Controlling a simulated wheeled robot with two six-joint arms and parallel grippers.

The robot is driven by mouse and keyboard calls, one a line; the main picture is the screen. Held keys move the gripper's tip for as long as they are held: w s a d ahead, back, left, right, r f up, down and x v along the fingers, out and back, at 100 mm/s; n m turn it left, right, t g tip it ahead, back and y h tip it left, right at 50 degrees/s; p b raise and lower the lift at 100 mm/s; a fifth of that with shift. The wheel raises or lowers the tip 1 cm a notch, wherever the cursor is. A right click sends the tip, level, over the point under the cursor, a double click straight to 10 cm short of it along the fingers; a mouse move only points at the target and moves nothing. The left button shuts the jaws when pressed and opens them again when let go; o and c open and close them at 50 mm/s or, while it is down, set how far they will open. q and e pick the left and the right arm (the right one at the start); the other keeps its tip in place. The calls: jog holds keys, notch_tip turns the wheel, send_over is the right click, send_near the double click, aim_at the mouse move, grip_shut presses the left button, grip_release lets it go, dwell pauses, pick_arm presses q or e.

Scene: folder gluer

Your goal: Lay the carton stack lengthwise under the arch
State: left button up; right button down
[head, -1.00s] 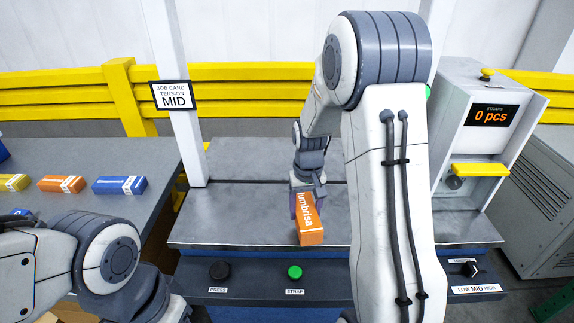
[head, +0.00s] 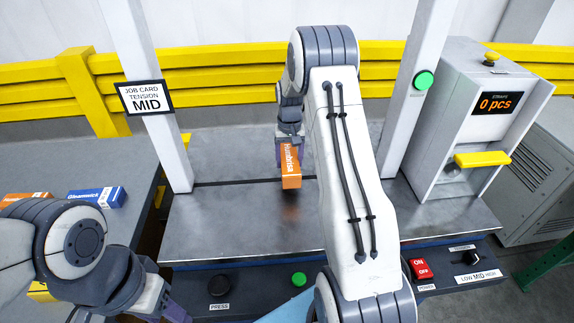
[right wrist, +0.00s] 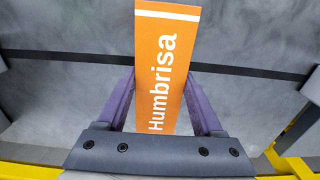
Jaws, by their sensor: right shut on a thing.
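The orange carton stack (head: 291,168), lettered "Humbrisa", is in my right gripper (head: 290,146). In the right wrist view the stack (right wrist: 165,65) stands between the two purple fingers (right wrist: 162,100), its long side across the dark slot line. In the head view it is at the slot between the arch's white left post (head: 150,115) and right post (head: 407,95), with a dark shadow below it; it seems just above the table, though contact is unclear. The arch's top is out of view. My left gripper (head: 172,312) shows only partly at the bottom edge.
The grey machine table (head: 235,225) is clear around the stack. A strap counter (head: 490,120) reading "0 pcs" stands right. A job card (head: 144,98) reads MID. Press (head: 220,286) and strap (head: 298,279) buttons line the front. A blue carton (head: 97,197) lies on the left table.

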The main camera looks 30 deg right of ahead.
jog(key=shift+w+f, duration=0.4)
jog(key=shift+w, duration=0.25)
notch_tip(320, 180, down, 3)
jog(key=shift+f+p, duration=0.1)
jog(key=shift+p, duration=0.55)
jog(key=shift+f, duration=0.35)
jog(key=shift+f, duration=0.15)
jog(key=shift+c, duration=0.2)
grip_release()
